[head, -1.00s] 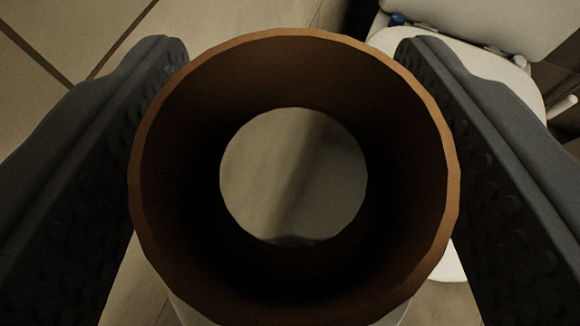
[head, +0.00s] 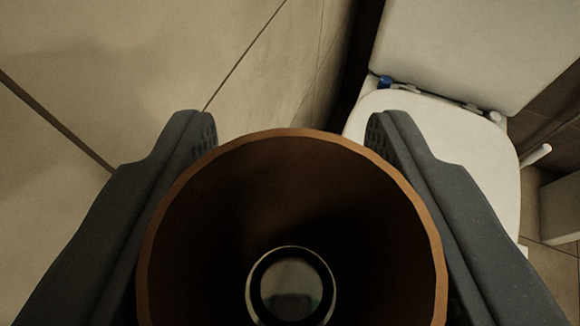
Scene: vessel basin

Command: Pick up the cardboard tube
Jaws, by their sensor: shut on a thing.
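The cardboard tube (head: 410,209) is brown, round and hollow. It fills the lower middle of the head view, and I look into its near open end. My gripper (head: 290,135) is shut on the tube, with one dark grey finger against its left side and the other against its right side. Through the tube's far end a small round pale opening with a dark ring shows. The lower part of the tube's rim is cut off by the frame edge.
Beige tiles (head: 120,60) with dark joints fill the left and upper left. A dark vertical gap lies between the tiles and the toilet.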

